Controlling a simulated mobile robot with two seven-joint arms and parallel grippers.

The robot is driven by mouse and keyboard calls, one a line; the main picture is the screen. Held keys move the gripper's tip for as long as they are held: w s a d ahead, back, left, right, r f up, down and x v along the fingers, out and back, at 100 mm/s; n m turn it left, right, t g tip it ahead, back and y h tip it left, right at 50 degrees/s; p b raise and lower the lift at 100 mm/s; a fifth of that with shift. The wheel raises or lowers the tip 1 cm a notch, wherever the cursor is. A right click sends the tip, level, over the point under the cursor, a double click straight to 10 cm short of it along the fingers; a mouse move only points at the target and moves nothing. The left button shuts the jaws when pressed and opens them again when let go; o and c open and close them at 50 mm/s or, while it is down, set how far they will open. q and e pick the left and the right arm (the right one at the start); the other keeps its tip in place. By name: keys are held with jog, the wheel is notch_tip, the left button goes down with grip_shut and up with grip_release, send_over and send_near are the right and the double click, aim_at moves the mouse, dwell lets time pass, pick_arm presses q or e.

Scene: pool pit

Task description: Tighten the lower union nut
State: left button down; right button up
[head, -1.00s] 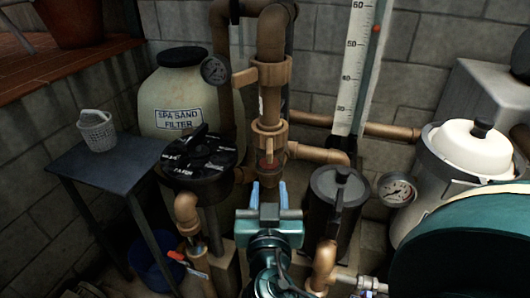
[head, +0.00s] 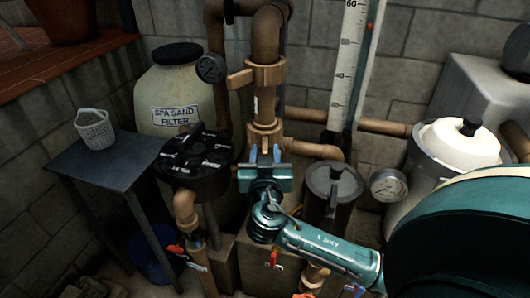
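The vertical brown pipe in the middle has a larger upper collar with a side handle (head: 258,76) and a lower union nut (head: 265,131) below it. My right gripper (head: 265,155) comes up from below, just under the lower union nut. Its two blue fingers stand apart, one on each side of the pipe's line. Whether they touch the nut or pipe cannot be told, and the gripper body hides the pipe below. My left gripper is not in view.
A black valve head (head: 197,160) stands close left and a dark lidded canister (head: 332,190) close right. A gauge (head: 388,185) and a white-lidded filter (head: 460,150) are farther right. A small table (head: 105,175) with a grey basket (head: 95,128) is at left.

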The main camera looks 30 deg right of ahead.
jog(key=shift+c, duration=0.3)
jog(key=c, duration=0.4)
grip_shut()
jog(key=shift+s+d, duration=0.1)
